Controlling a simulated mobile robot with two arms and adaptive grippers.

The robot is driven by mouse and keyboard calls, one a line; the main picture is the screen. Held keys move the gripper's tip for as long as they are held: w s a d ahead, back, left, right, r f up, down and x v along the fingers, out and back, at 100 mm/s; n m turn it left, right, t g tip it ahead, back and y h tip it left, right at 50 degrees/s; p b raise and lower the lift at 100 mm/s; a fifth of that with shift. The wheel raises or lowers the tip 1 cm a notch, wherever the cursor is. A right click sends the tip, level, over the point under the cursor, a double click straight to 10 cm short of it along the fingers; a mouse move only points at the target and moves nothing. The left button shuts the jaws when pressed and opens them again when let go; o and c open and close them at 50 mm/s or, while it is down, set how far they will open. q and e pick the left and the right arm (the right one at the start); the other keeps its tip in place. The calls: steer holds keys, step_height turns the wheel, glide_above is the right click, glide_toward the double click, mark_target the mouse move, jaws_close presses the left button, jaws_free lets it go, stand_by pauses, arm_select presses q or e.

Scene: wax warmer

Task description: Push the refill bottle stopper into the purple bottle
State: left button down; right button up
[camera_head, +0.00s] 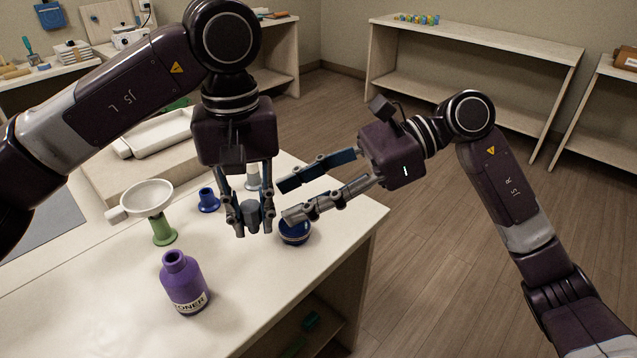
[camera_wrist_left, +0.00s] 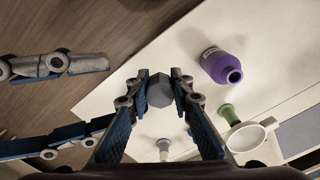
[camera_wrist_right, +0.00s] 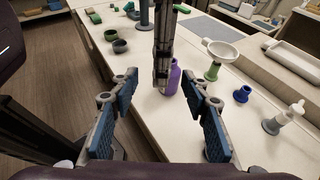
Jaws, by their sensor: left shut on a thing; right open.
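The purple bottle (camera_head: 184,283) stands upright on the white worktop with its dark mouth open at the top. It also shows in the left wrist view (camera_wrist_left: 222,67) and, partly hidden by my left gripper, in the right wrist view (camera_wrist_right: 174,80). My left gripper (camera_head: 248,208) points down and is shut on a small grey stopper (camera_head: 251,218), right of and behind the bottle. The stopper shows between the fingertips in the left wrist view (camera_wrist_left: 160,92). My right gripper (camera_head: 289,200) is open and empty, right beside my left gripper.
A white dish (camera_head: 149,197) with a handle rests on a green stand (camera_head: 163,231) behind the bottle. A blue spool-like piece (camera_head: 208,200) and a grey-white piece (camera_head: 253,178) stand farther back. A dark blue bowl (camera_head: 295,233) sits near the right edge.

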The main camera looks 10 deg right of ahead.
mark_target(248, 218)
steer(key=x, duration=0.8)
steer(key=shift+a+f, duration=0.1)
steer(key=shift+a, duration=0.2)
steer(key=shift+c, duration=0.6)
jaws_close()
steer(key=shift+o, duration=0.6)
jaws_free()
steer(key=v, duration=1.2)
